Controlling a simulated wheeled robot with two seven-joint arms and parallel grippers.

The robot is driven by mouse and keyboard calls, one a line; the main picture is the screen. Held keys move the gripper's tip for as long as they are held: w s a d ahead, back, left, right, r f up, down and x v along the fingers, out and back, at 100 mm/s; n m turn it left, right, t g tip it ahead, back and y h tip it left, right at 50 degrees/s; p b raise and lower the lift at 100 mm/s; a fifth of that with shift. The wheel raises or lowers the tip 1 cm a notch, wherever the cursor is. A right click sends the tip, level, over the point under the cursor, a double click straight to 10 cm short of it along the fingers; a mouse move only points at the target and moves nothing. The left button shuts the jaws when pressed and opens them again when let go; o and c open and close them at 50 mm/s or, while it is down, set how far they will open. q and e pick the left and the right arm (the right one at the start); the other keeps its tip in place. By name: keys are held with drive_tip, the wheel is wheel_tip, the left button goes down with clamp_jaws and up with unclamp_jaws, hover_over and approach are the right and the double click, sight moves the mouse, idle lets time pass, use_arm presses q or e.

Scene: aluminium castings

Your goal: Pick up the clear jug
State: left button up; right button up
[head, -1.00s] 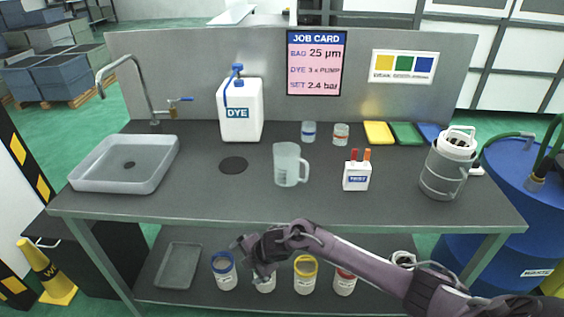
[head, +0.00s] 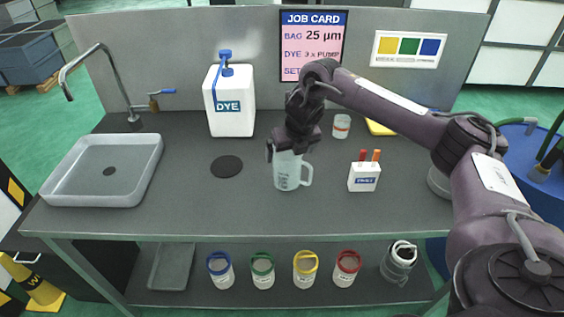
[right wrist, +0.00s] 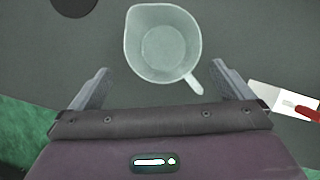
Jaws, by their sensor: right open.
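The clear jug (head: 287,176) stands upright on the grey bench, with its handle to the right. In the right wrist view the jug (right wrist: 162,45) is seen from above, empty-looking, its handle toward the lower right. My right gripper (head: 287,150) is over the jug in the head view and hides part of its rim. In the right wrist view my right gripper (right wrist: 162,85) is open, its fingers spread wide to either side below the jug. I cannot tell whether any finger touches it. My left gripper is not in view.
A white test box (head: 364,178) with red-topped items stands right of the jug. A black disc (head: 227,167) lies to the left, by the DYE container (head: 230,105). A sink tray (head: 103,170) is at far left. A small cup (head: 341,126) stands behind. The bench front is clear.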

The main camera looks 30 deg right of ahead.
sight(293, 170)
drive_tip(key=p+x, duration=0.1)
drive_tip(key=x, duration=0.2)
drive_tip(key=p+x, duration=0.1)
drive_tip(key=x, duration=0.2)
drive_tip(key=shift+d, duration=0.25)
drive_tip(key=shift+w+f, duration=0.2)
drive_tip(key=shift+f, duration=0.2)
drive_tip(key=c, duration=1)
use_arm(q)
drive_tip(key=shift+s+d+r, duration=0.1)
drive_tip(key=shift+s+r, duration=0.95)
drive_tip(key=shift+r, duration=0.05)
